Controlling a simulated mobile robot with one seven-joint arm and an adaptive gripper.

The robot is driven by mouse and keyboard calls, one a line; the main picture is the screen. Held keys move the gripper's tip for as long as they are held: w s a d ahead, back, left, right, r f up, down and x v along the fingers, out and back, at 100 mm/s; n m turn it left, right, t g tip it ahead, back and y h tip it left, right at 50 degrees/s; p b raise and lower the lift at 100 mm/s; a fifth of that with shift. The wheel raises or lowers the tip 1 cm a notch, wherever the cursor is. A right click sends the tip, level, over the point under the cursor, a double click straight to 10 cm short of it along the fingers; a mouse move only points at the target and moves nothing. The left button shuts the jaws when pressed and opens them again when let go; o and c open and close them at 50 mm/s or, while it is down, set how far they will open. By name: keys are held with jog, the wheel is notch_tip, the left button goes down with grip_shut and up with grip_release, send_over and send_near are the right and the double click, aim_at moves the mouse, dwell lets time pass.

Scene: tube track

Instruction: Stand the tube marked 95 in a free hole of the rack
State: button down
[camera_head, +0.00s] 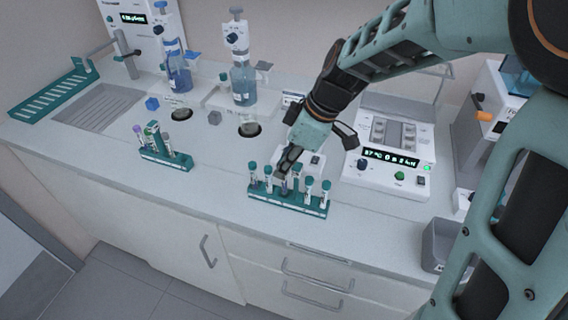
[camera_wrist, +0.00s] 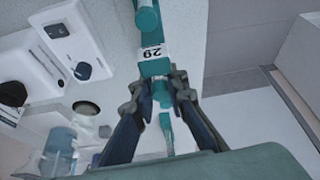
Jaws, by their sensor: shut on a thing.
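My gripper (camera_head: 285,174) points down over the front teal rack (camera_head: 290,206). It is shut on a tube (camera_wrist: 161,95), which shows between the fingers in the wrist view. The held tube's number is hidden, and I cannot tell whether it still sits in the rack. Several teal-capped tubes (camera_head: 325,190) stand in the front rack around my gripper. I cannot read 95 on any tube.
A second teal rack (camera_head: 168,159) with several tubes stands to the left. Behind my gripper are a small white device (camera_head: 313,163) and a larger white instrument (camera_head: 390,165) with a lit display. A grey bin (camera_head: 438,245) is at right. Bare counter lies between the racks.

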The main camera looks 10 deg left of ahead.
jog(key=shift+f, duration=0.2)
jog(key=shift+f+b, duration=0.35)
jog(key=shift+b, duration=0.25)
jog(key=shift+f, duration=0.1)
jog(key=shift+r+p, duration=0.6)
jog(key=shift+r, duration=0.45)
jog(key=shift+d+f+b, duration=0.1)
jog(key=shift+f+b, duration=0.4)
jog(key=shift+b, duration=0.5)
jog(key=shift+f+b, duration=0.5)
jog(key=shift+r, duration=0.1)
